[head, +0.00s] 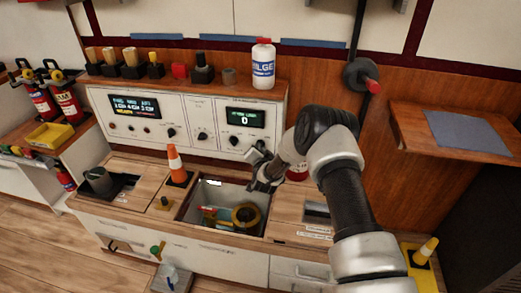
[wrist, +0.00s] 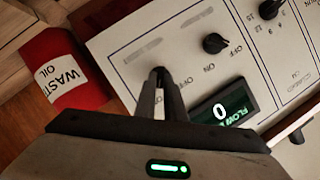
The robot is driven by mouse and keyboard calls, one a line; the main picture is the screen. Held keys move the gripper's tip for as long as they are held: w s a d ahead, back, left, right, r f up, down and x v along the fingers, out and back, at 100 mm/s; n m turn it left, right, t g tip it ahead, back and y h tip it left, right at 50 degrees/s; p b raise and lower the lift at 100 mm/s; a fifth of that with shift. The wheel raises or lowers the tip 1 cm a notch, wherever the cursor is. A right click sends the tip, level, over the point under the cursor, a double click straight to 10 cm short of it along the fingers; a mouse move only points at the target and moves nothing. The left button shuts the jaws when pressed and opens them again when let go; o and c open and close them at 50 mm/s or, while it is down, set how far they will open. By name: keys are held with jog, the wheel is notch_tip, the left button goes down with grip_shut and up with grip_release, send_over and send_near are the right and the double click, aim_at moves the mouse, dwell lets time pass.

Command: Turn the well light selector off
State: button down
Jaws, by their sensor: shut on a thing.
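The white control panel (head: 190,115) stands behind the counter, with dark selector knobs along its lower part. My gripper (head: 256,151) is at the panel's lower right, below the display reading 0. In the wrist view, my gripper (wrist: 163,75) has its fingers close together at the panel face, shut on a dark selector knob that they mostly hide. I cannot read that knob's label or see its pointer, so I cannot tell its setting. Beside it, a separate black knob (wrist: 214,43) with OFF and ON marks stands free; its name is unreadable.
A red waste oil container (wrist: 62,70) stands close beside the panel. A white bottle (head: 263,66) stands on the panel's top. An orange cone (head: 176,163) and an open bin (head: 190,212) holding a yellow roll lie in front. A wooden shelf (head: 440,135) juts out at right.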

jog(key=shift+w+a+n+g+h, duration=0.1)
jog(key=shift+a+n+g+h, duration=0.2)
jog(key=shift+n+h, duration=1.25)
jog(key=shift+a+n+g+h, duration=0.25)
jog(key=shift+n+h, duration=0.65)
jog(key=shift+n, duration=1.15)
jog(key=shift+w+a+n+g+h, duration=0.15)
jog(key=shift+a+n+h, duration=0.2)
jog(key=shift+n+h, duration=1.2)
jog(key=shift+n+y, duration=0.3)
jog(key=shift+n, duration=0.05)
jog(key=c, duration=1.8)
grip_release()
jog(key=shift+c, duration=0.2)
jog(key=shift+s, duration=0.1)
